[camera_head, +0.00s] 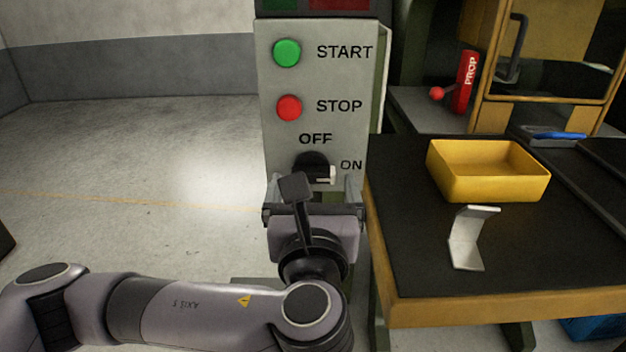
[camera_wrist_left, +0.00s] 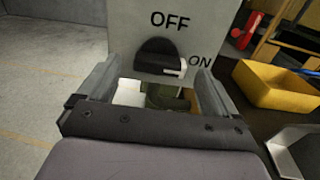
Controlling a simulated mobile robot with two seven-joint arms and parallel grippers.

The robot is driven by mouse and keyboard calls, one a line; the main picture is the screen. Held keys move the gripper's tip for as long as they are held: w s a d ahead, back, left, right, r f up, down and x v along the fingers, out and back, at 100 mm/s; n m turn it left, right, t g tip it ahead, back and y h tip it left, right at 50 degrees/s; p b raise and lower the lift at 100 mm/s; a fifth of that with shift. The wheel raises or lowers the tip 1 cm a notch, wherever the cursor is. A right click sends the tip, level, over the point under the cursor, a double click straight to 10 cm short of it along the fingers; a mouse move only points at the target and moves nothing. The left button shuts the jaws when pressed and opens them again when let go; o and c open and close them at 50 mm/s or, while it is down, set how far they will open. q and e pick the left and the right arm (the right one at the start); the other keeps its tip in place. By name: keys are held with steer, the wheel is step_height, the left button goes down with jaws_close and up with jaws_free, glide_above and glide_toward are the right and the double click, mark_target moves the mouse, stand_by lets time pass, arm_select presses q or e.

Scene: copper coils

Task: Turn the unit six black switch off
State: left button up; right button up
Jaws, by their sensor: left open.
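The black switch (camera_head: 311,161) is a round knob low on a grey control panel (camera_head: 350,80), under the word OFF and left of the word ON. Its white pointer (camera_head: 326,174) points right, toward ON. The knob also shows in the left wrist view (camera_wrist_left: 157,52), with the white pointer (camera_wrist_left: 176,68) to the right. My left gripper (camera_head: 312,188) is open and empty in front of and just below the knob. Its two fingers (camera_wrist_left: 156,75) are spread to either side of it; whether they touch the panel I cannot tell. No unit number is readable. My right gripper is not in view.
A green START button (camera_head: 287,53) and a red STOP button (camera_head: 289,107) sit above the switch. To the right, a black-topped workbench (camera_head: 410,240) holds a yellow bin (camera_head: 490,188) and a bent metal plate (camera_head: 468,240). The floor to the left is clear.

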arm_select(q)
steer(key=shift+w, duration=0.6)
steer(key=c, duration=1.1)
steer(key=shift+o, duration=0.2)
